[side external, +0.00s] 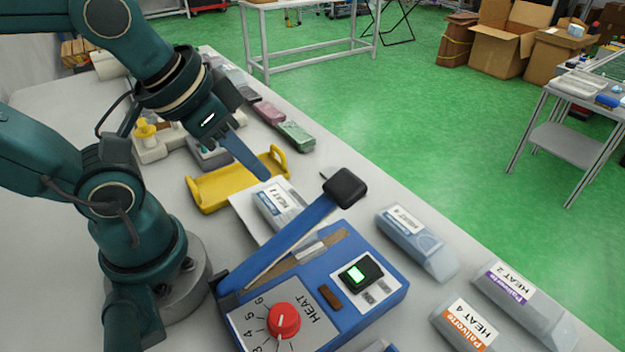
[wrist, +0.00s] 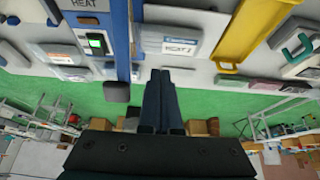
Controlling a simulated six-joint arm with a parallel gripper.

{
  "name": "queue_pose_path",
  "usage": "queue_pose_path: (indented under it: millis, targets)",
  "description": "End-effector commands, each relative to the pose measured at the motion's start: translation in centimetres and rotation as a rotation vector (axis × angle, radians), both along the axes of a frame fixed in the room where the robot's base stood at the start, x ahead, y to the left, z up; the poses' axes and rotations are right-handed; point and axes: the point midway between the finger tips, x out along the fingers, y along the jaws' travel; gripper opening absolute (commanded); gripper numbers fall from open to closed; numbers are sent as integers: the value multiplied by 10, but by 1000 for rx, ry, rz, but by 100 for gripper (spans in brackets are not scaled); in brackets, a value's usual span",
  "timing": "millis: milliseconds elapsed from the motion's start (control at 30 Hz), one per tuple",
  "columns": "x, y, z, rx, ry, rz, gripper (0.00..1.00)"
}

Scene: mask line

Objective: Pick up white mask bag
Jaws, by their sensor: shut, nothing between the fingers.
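A pale mask bag with a white "HEAT 1" label (side external: 276,204) lies on a white sheet (side external: 240,203) between the sealer and the yellow tray; it also shows in the wrist view (wrist: 178,47). My gripper (side external: 264,177) is shut and empty, above the table by the yellow tray and the "HEAT 1" bag, apart from the bag. In the wrist view the closed fingers (wrist: 160,75) point toward the sheet's edge. More labelled bags lie right of the sealer: one blue-labelled (side external: 415,242), one purple-labelled (side external: 520,300), one orange-labelled (side external: 468,328). I cannot tell which is meant.
The blue heat sealer (side external: 365,310), with a raised arm (side external: 285,240) and red dial, stands next to the "HEAT 1" bag. The yellow tray (side external: 215,188) is on its other side. Several coloured packs (side external: 295,135) line the table's far edge. Green floor lies beyond.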

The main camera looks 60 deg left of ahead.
Motion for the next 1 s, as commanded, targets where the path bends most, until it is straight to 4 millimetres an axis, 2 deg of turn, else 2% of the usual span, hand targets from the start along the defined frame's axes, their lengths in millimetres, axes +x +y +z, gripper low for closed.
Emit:
queue_pose_path:
  millis: [33, 167, 200, 267, 300, 533, 667, 767, 1000]
  targets:
    - [0, 0, 0, 0, 0, 0, 4]
    - [0, 0, 0, 0, 0, 0, 54]
    - [0, 0, 0, 0, 0, 0, 69]
    - [0, 0, 0, 0, 0, 0, 92]
    - [0, 0, 0, 0, 0, 0, 100]
    - [0, 0, 0, 3, 0, -6, 100]
    - [0, 0, 0, 52, 1, -98, 100]
    - [2, 0, 4, 141, -1, -263, 100]
    - [17, 3, 0, 382, 106, -804, 100]
